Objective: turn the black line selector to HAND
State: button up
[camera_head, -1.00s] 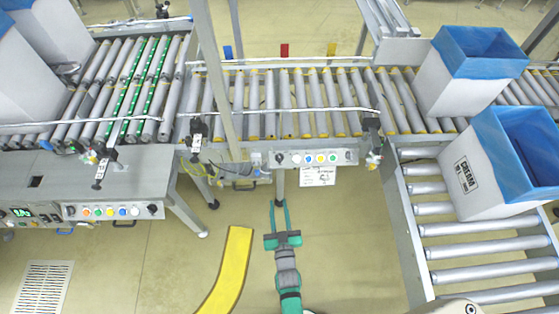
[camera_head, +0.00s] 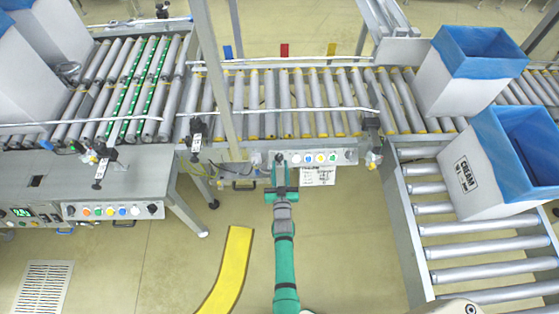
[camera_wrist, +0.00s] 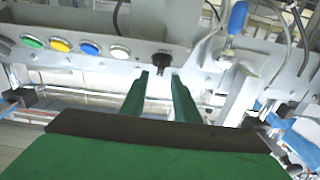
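The black line selector (camera_head: 279,158) is a dark knob at the left end of the middle button panel, under the roller conveyor. In the wrist view the selector (camera_wrist: 158,61) sticks out of the pale panel, just beyond and between my fingertips. My gripper (camera_head: 280,170) is in front of it, close to the panel. In the wrist view my gripper (camera_wrist: 160,79) shows two green fingers apart with nothing between them. I cannot tell whether they touch the knob. The selector's pointer and markings are too small to read.
White, blue, yellow and green buttons (camera_head: 320,157) sit beside the selector, with a paper label (camera_head: 318,176) below. A blue-tipped lever (camera_wrist: 237,20) and cables are close by in the wrist view. Another panel (camera_head: 110,211) is on the left.

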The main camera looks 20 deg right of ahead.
aim_at(279, 157)
jog(key=shift+x, duration=1.8)
jog(key=c, duration=0.7)
jog(key=shift+o, duration=0.2)
